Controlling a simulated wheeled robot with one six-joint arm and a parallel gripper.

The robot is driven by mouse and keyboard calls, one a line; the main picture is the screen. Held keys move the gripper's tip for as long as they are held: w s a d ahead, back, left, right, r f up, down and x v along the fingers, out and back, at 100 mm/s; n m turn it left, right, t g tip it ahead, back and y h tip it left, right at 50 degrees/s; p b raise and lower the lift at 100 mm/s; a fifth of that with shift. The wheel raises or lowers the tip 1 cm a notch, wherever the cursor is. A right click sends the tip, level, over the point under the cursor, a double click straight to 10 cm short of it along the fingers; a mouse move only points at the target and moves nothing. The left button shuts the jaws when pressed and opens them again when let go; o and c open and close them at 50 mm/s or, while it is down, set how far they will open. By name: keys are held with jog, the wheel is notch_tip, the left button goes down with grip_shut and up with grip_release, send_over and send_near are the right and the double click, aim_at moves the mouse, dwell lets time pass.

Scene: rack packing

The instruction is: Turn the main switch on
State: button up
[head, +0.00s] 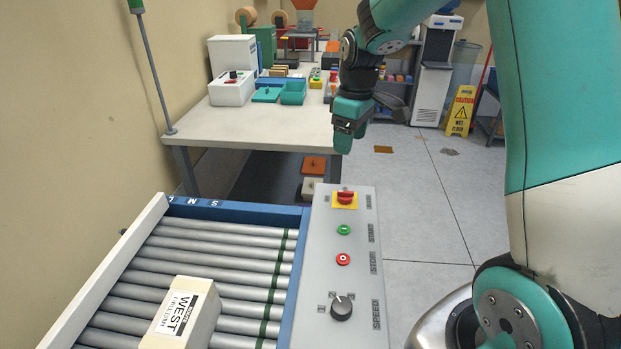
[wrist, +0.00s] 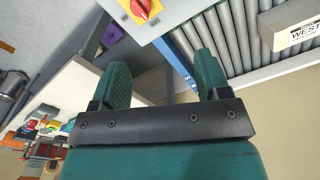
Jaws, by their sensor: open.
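The main switch (head: 345,198) is a red rotary knob on a yellow plate, at the far end of a grey control panel (head: 322,222) beside the roller conveyor. It also shows at the top of the wrist view (wrist: 140,10), with its knob set at a slant there. My gripper (head: 347,138) is above and beyond the far end of the panel, apart from the switch. In the wrist view its two green fingers (wrist: 161,85) are spread open with nothing between them.
The panel also carries a green START button (head: 344,230), a red STOP button (head: 343,259) and a black SPEED knob (head: 341,308). A box marked WEST (head: 180,315) lies on the conveyor rollers (head: 215,252). A white table (head: 250,124) with bins stands behind. Open floor lies to the right.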

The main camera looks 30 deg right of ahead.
jog(key=w+d+f, duration=0.1)
jog(key=w+d, duration=0.1)
jog(key=d, duration=0.2)
jog(key=p, duration=0.3)
send_near(346, 192)
notch_tip(346, 192, down, 10)
jog(key=shift+a+f, duration=0.1)
jog(key=shift+a, duration=0.05)
